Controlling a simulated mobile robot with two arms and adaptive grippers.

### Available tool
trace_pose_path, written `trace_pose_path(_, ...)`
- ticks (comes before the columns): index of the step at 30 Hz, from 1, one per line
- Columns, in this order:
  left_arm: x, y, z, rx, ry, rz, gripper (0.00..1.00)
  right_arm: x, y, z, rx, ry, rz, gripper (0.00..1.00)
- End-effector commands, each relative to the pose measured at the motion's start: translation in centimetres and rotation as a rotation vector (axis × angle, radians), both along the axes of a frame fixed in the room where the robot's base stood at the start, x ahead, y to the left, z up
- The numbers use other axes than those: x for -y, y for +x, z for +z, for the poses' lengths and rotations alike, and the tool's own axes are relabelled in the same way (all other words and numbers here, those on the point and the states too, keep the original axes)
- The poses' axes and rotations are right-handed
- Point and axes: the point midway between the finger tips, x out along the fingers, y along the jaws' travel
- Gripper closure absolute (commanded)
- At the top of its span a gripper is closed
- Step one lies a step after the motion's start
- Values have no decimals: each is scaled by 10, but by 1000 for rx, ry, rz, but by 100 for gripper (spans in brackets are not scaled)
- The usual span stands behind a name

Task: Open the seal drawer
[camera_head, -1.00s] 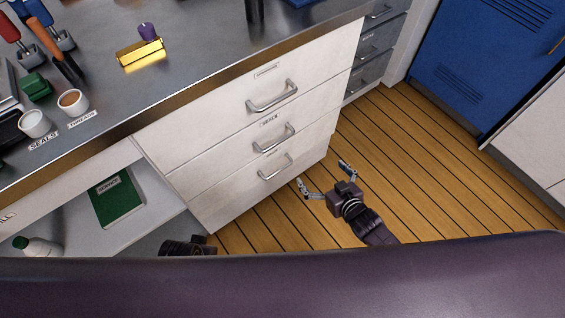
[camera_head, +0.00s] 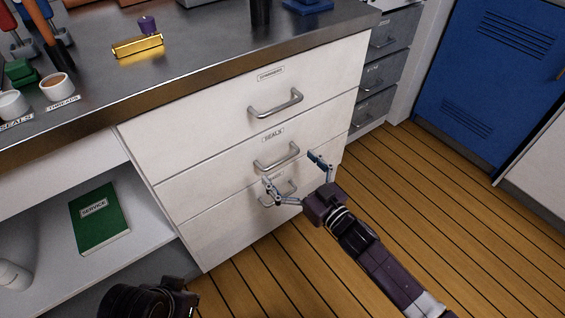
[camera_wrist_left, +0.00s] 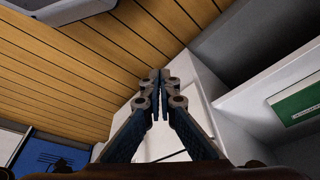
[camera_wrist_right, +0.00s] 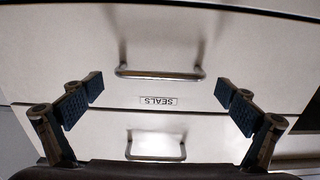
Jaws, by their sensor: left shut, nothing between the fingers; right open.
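The seal drawer (camera_head: 220,177) is the middle white drawer, shut flush, with a SEALS label and a metal bar handle (camera_head: 276,157). My right gripper (camera_head: 292,170) is open in front of the cabinet, near that handle and over part of the bottom handle. In the right wrist view the picture is upside down. The seal handle (camera_wrist_right: 160,74) lies across the space between my open fingers, with the SEALS label (camera_wrist_right: 158,101) beside it; no contact shows. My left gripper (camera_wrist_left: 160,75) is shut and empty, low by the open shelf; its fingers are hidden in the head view.
The top drawer handle (camera_head: 275,103) and bottom drawer handle (camera_head: 278,193) are close by. The worktop (camera_head: 200,50) overhangs above, with cups and a yellow block. A green book (camera_head: 98,218) lies on the open shelf. The wooden floor (camera_head: 400,190) to the right is clear.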

Motion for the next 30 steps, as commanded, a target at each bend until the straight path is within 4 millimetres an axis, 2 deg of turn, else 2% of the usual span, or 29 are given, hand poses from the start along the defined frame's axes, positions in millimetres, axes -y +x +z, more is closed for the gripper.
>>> trace_pose_path(3,2,7,-3,25,-5,-2,100,-10,14,-1,1,-2,-1,0)
trace_pose_path(6,3,12,-3,44,-9,-4,100,-15,20,-1,1,-1,0,0)
trace_pose_path(16,4,15,-2,59,-11,-5,100,-17,24,-1,-2,-1,-1,0)
trace_pose_path(30,4,15,-2,56,-11,-4,100,-16,24,-1,-1,-2,-2,50)
